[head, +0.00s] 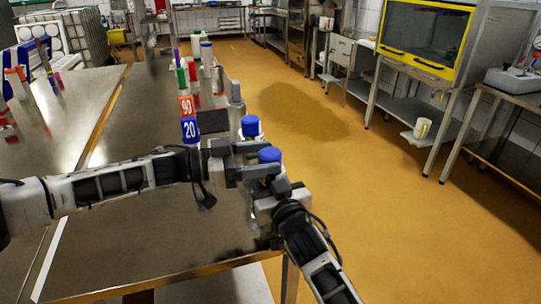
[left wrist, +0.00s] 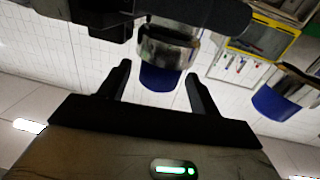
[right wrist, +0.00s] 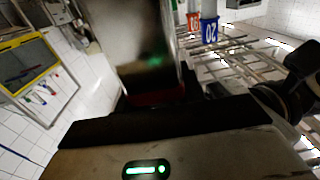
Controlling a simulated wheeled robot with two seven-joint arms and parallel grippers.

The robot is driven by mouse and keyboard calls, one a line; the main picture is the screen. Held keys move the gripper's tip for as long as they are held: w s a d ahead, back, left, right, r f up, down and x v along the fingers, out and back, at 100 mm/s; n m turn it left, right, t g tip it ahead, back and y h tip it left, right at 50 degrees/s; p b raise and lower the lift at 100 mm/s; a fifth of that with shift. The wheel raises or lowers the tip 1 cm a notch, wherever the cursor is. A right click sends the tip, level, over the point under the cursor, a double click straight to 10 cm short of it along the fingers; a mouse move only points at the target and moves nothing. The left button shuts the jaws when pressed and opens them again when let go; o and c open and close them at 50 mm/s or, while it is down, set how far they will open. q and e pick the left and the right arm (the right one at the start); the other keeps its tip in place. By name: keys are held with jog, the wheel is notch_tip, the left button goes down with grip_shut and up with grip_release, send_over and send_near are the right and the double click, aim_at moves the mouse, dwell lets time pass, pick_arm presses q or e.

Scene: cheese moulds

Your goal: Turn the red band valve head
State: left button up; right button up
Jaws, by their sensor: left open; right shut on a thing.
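A valve with a blue head (head: 269,155) is held above the table's right edge. In the left wrist view the blue head (left wrist: 160,78) sits under a shiny metal collar, between the fingers of my open left gripper (left wrist: 158,92); contact is unclear. In the right wrist view its metal body (right wrist: 140,45) fills the middle, with a dark red band (right wrist: 155,97) close to my right gripper. My right gripper (head: 272,195) is shut on the valve, below the left gripper in the head view; its fingertips are mostly hidden.
A second blue-topped valve (head: 250,126) stands just behind. The yellow floor (head: 400,230) to the right is open.

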pick_arm(q)
jog(key=shift+x, duration=0.95)
jog(key=shift+c, duration=0.3)
jog(key=c, duration=0.9)
jog(key=shift+g, duration=0.3)
jog(key=shift+w+r+m+g, duration=0.1)
jog(key=shift+w+m+g, duration=0.05)
jog(key=shift+m+g, duration=2.2)
jog(key=shift+n+g, duration=0.25)
jog(key=shift+g, duration=0.4)
